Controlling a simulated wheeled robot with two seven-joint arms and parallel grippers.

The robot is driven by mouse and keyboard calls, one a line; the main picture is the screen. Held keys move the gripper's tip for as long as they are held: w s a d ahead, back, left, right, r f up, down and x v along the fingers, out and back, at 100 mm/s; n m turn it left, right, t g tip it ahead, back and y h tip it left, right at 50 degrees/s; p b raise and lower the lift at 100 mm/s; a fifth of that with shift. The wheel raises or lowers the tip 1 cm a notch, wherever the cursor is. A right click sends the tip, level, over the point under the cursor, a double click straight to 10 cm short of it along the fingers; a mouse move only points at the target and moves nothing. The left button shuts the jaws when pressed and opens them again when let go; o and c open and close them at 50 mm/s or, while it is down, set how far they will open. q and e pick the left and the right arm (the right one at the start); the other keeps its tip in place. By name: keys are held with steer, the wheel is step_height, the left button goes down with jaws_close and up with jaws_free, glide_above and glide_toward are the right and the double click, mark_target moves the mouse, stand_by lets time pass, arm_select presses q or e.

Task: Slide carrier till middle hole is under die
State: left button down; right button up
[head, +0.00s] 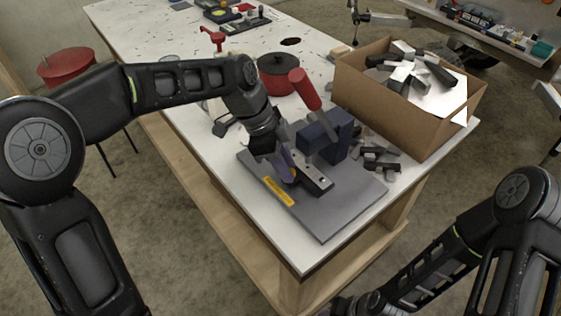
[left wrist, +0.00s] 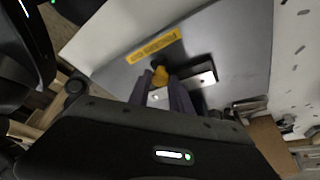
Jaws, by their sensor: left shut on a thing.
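The press has a dark blue frame (head: 328,136) and a raised red handle (head: 304,89). It stands on a grey base plate (head: 335,212) with a yellow label (head: 279,191). The carrier (head: 316,180) is a bar with small holes lying low at the press, and its metal face also shows in the left wrist view (left wrist: 206,79). My left gripper (head: 286,168) is at the near left end of the carrier. Its purple fingers (left wrist: 168,92) are shut on a yellow knob (left wrist: 160,76). The die and the middle hole's alignment are hidden. My right gripper is out of view.
A cardboard box (head: 400,110) of metal offcuts stands right of the press, with loose dark pieces (head: 378,160) between them. A red round pot (head: 277,76) stands behind. The white table's (head: 290,247) near edge is clear.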

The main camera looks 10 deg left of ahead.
arm_select(q)
steer(key=c, duration=1.2)
jaws_free()
steer(key=shift+o, duration=0.2)
steer(key=shift+r, duration=0.1)
steer(key=v, duration=0.7)
steer(key=shift+r, duration=0.35)
steer(key=shift+s+a, duration=0.1)
steer(key=shift+a, duration=0.1)
